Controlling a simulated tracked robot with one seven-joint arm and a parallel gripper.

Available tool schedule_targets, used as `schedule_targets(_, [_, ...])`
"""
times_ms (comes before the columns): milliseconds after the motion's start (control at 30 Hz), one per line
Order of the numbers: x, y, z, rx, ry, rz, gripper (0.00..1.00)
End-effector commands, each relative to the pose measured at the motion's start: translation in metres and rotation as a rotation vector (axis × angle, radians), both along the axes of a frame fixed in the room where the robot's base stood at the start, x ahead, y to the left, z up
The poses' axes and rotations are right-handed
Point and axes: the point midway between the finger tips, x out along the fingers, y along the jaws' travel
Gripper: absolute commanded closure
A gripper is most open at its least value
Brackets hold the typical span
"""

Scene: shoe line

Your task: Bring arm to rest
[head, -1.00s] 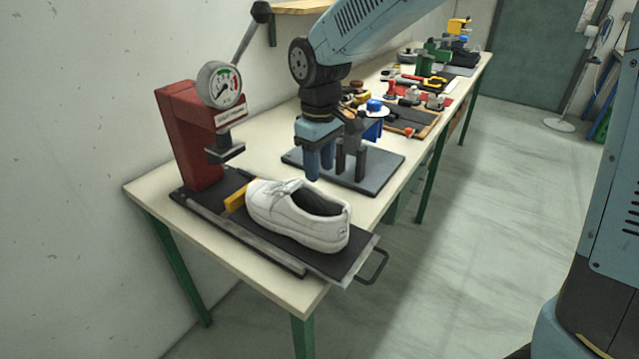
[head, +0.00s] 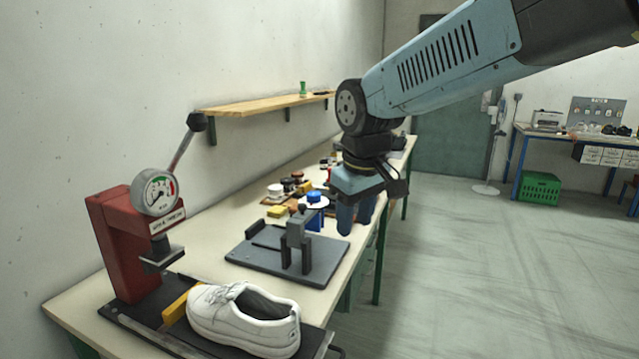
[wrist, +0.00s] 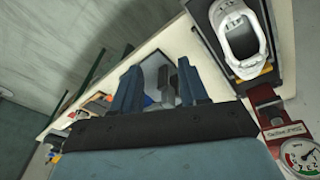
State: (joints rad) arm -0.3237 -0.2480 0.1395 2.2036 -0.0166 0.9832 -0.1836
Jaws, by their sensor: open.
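My gripper (head: 356,217) hangs from the blue arm above the bench's right edge, fingers pointing down. It is open and empty, to the right of a grey fixture (head: 299,240) on a dark plate. In the wrist view, the two blue fingers (wrist: 160,88) stand apart with nothing between them that they touch. A white shoe (head: 245,318) lies on the black tray of the red press (head: 125,240), at the near end of the bench. The shoe also shows at the top right of the wrist view (wrist: 240,40), clear of the fingers.
The press has a dial gauge (head: 155,193) and a raised lever. A wooden shelf (head: 255,105) is on the left wall. Several small items stand farther along the bench (head: 215,222). A green crate (head: 539,188) sits under a far table. The floor on the right is open.

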Motion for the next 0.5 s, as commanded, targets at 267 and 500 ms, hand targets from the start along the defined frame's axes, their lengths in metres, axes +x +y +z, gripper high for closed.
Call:
schedule_targets(267, [-0.039,-0.086,0.017,0.065,-0.108,-0.264,0.56])
schedule_targets(500, [-0.081,-0.142,0.018,0.127,-0.199,-0.476,0.56])
